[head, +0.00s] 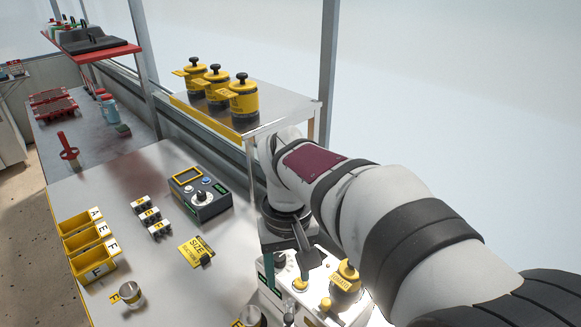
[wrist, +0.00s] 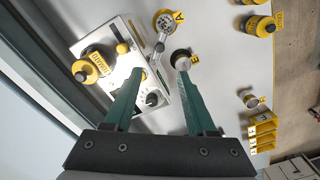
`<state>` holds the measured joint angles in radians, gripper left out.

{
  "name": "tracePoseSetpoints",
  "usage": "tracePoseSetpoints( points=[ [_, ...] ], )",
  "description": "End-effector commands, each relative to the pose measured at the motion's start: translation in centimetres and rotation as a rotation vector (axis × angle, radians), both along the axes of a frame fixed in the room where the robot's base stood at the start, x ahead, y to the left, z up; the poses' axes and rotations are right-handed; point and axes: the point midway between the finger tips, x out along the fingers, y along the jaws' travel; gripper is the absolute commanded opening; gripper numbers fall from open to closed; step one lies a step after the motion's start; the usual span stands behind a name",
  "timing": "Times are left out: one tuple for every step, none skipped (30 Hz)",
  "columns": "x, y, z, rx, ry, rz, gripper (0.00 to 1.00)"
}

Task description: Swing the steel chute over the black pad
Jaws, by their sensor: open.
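My gripper (wrist: 161,73) is open, its two green fingers spread over the right edge of the white seeder housing (wrist: 103,40). Nothing is held between them. In the head view my gripper (head: 288,268) hangs above the housing (head: 270,300), partly hidden by my arm. A small bright steel piece (wrist: 158,75) shows between the fingertips at the housing edge; it may be the steel chute, but it is too small to be sure. Dark and coloured strips lie on the housing top; I cannot tell which is the black pad. The right fingertip overlaps a round dark-topped cup (wrist: 181,58) in the picture.
A yellow hopper (head: 345,277) stands on the housing. A steel cup labelled A (wrist: 162,22) is beside it. A control box (head: 200,193), yellow bins (head: 88,247) and a small cup (head: 130,294) stand on the bench. Several yellow canisters (head: 243,97) stand on the raised shelf.

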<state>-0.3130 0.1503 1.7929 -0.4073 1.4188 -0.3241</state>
Motion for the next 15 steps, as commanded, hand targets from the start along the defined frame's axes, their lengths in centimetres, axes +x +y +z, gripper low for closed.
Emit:
tracePoseSetpoints(
  points=[
    [-0.2,0.0,-1.3,-0.002,0.007,-0.002,0.56],
    [-0.1,-0.1,-2.2,-0.002,0.007,-0.001,0.56],
    [-0.2,-0.1,-3.5,-0.001,0.007,-0.003,0.56],
    [-0.2,-0.1,-4.5,-0.002,0.007,-0.002,0.56],
    [-0.2,-0.1,-5.4,-0.002,0.007,-0.003,0.56],
    [-0.2,-0.1,-6.6,-0.002,0.007,-0.003,0.56],
    [-0.2,-0.1,-7.5,-0.001,0.006,-0.003,0.56],
    [-0.2,-0.1,-8.4,-0.001,0.007,-0.005,0.56],
    [-0.2,-0.1,-9.4,0.0,0.006,-0.004,0.56],
    [-0.2,-0.1,-10.1,0.0,0.006,-0.005,0.56],
    [-0.2,-0.1,-10.7,0.0,0.005,-0.006,0.56],
    [-0.2,-0.1,-11.4,0.0,0.004,-0.005,0.56],
    [-0.1,-0.1,-11.9,0.0,0.003,-0.005,0.56],
    [-0.1,-0.1,-12.3,0.0,0.003,-0.006,0.56],
    [-0.1,-0.1,-12.7,0.001,0.003,-0.007,0.56]
  ],
)
